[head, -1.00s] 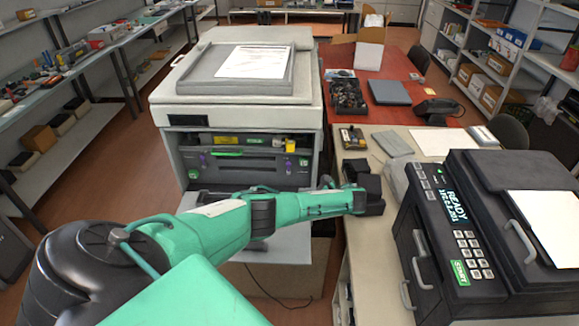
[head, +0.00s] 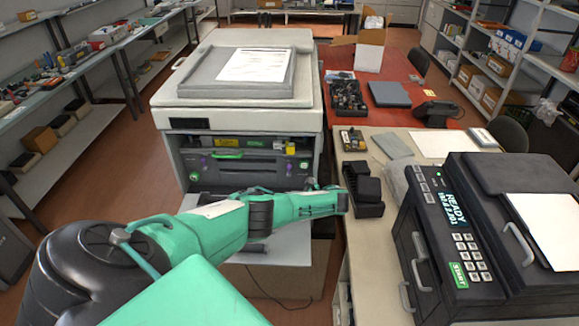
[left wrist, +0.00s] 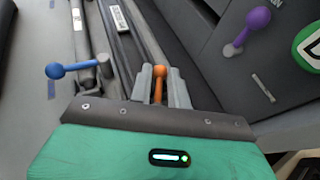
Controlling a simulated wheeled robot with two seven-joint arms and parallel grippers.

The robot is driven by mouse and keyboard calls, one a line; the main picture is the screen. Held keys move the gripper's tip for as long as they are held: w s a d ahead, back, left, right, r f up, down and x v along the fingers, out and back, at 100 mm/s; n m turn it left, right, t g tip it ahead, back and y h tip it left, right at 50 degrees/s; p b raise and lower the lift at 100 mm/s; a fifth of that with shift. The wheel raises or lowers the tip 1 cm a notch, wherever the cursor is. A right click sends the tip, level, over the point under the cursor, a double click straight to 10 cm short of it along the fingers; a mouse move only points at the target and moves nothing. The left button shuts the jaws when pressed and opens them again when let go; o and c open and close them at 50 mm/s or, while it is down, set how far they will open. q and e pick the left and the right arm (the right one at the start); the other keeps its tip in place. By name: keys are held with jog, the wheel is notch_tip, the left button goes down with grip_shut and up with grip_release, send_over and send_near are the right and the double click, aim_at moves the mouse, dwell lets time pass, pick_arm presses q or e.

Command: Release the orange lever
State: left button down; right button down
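In the left wrist view, the orange lever (left wrist: 159,74) has a round knob and a short stem. It stands between the two grey fingers of my left gripper (left wrist: 162,82). The fingers are close together, one on each side of the lever, and look shut on it. A blue lever (left wrist: 57,70) lies to the left and a purple lever (left wrist: 250,25) to the upper right. In the head view, the copier (head: 250,115) has its front open. My green left arm crosses before it and hides the lever and fingertips. My right gripper is in neither view.
A black fax machine (head: 470,215) stands on the light side table (head: 375,290) at right. A black holder (head: 364,188) sits close to the end of my left arm. A red table (head: 400,62) with a parts tray (head: 347,97) is behind. Floor at left is open.

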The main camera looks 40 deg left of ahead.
pick_arm(q)
jog(key=shift+r+m+t+p, duration=0.15)
jog(key=shift+m+t+p, duration=0.15)
jog(key=shift+p, duration=0.35)
jog(key=shift+w+r+m+t+p, duration=0.1)
jog(key=shift+w+m+t+p, duration=0.1)
jog(key=shift+m+t+p, duration=0.95)
jog(key=shift+w+m+t+p, duration=0.25)
jog(key=shift+m+t+p, duration=0.55)
jog(key=shift+t, duration=0.25)
jog(key=t, duration=0.1)
jog(key=m+t, duration=0.2)
jog(key=shift+w+f+m+h, duration=0.25)
jog(key=shift+w+h, duration=0.05)
jog(key=shift+h, duration=0.1)
jog(key=shift+w+d+m+t+h, duration=0.1)
jog(key=shift+m+t+h, duration=0.15)
jog(key=shift+m+t, duration=0.35)
jog(key=shift+w+d+m+t+h, duration=0.1)
jog(key=shift+m+t+h, duration=0.15)
jog(key=shift+m+t, duration=0.3)
jog(key=shift+w+d+m+t+h, duration=0.1)
jog(key=shift+w+m+t+h, duration=0.05)
jog(key=shift+m+t+h, duration=0.4)
jog(key=c, duration=1.3)
grip_release()
jog(key=shift+t, duration=0.3)
